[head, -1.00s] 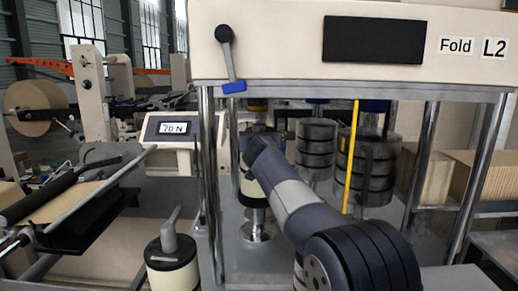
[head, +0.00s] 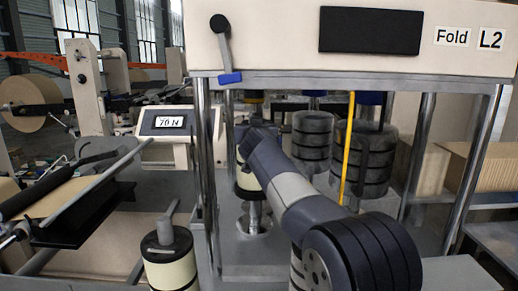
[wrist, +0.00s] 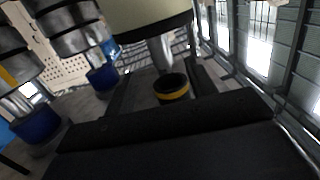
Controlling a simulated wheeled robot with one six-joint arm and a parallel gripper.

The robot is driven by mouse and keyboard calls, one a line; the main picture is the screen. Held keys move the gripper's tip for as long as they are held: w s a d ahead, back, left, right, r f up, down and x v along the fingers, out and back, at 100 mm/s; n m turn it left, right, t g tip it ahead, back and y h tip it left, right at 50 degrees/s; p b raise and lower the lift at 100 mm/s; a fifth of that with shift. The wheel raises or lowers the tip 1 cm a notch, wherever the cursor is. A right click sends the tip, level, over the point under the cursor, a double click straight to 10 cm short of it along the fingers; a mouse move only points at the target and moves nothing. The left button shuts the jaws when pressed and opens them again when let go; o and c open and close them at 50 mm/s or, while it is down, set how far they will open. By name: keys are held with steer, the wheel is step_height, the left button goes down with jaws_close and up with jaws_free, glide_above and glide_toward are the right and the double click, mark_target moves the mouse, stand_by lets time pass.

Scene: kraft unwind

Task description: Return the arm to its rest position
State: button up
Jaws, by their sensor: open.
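My arm, grey and dark blue, reaches forward in the head view between the posts of the fold machine (head: 270,40). Its far end is beside a cream roller with black bands (head: 247,178) on a metal stand. My gripper is hidden from the head view. In the wrist view my gripper (wrist: 160,70) shows two dark fingers spread apart, with no object held. Between and beyond them are a metal shaft and a black ring with a yellow band (wrist: 172,88). A cream roller (wrist: 148,14) fills the top of that view.
Stacks of dark-banded grey rollers (head: 364,160) and a yellow strip (head: 347,148) stand right of my arm. A chrome post (head: 207,185) is close on the left. A display reading 70 N (head: 170,122) and a short roller (head: 171,260) are further left. Blue-ended cylinders (wrist: 35,123) crowd the wrist view's left.

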steer(key=w+p, duration=0.2)
steer(key=w, duration=0.2)
steer(key=w+p, duration=0.3)
steer(key=shift+w+a+p, duration=0.2)
steer(key=shift+w+p, duration=0.15)
steer(key=shift+w, duration=0.05)
steer(key=shift+w+f+p, duration=0.25)
steer(key=shift+w+p, duration=0.55)
steer(key=shift+w, duration=0.25)
steer(key=shift+s, duration=0.1)
